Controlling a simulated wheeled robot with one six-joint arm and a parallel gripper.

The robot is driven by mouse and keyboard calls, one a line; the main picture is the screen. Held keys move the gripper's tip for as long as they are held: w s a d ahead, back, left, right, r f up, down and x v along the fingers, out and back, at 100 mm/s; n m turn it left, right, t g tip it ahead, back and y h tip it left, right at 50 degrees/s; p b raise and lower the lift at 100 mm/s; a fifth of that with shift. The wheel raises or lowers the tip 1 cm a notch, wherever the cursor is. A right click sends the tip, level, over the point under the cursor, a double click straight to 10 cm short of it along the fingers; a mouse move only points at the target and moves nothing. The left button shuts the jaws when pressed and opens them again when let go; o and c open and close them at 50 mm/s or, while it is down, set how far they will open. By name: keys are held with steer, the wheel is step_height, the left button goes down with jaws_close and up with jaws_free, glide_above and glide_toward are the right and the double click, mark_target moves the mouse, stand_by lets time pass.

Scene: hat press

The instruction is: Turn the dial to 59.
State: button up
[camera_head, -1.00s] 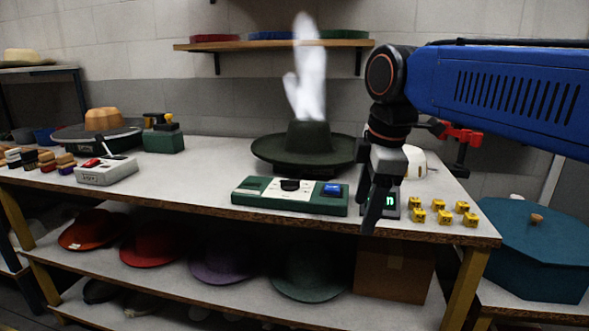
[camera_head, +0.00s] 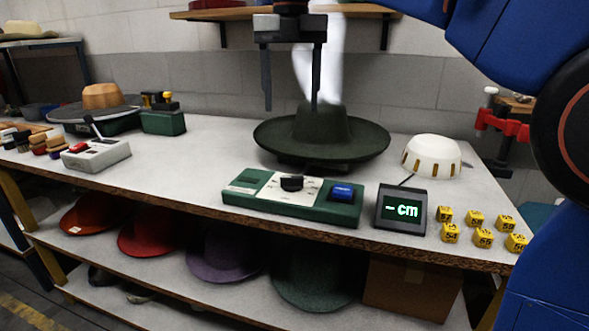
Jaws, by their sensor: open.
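The black dial (camera_head: 291,183) sits on the pale plate of a green control box (camera_head: 250,202) near the table's front edge. Its pointer and scale marks are too small to read. A blue button (camera_head: 342,191) is on the same box, right of the dial. My gripper (camera_head: 290,106) is open and empty, its two dark fingers pointing down. It is above and behind the dial in the picture, in front of the dark green hat (camera_head: 322,135). A small display (camera_head: 402,209) right of the box reads "- cm".
Yellow numbered blocks (camera_head: 484,238) stand at the table's right front. A white domed object (camera_head: 432,157) sits behind them. White steam rises at the hat. A grey box with a red switch (camera_head: 96,155) is at left. Hats lie on the lower shelf.

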mark_target(292, 177)
step_height(292, 177, down, 17)
steer(key=shift+f, duration=0.1)
stand_by(0.5)
steer(key=shift+c, duration=0.6)
steer(key=c, duration=0.9)
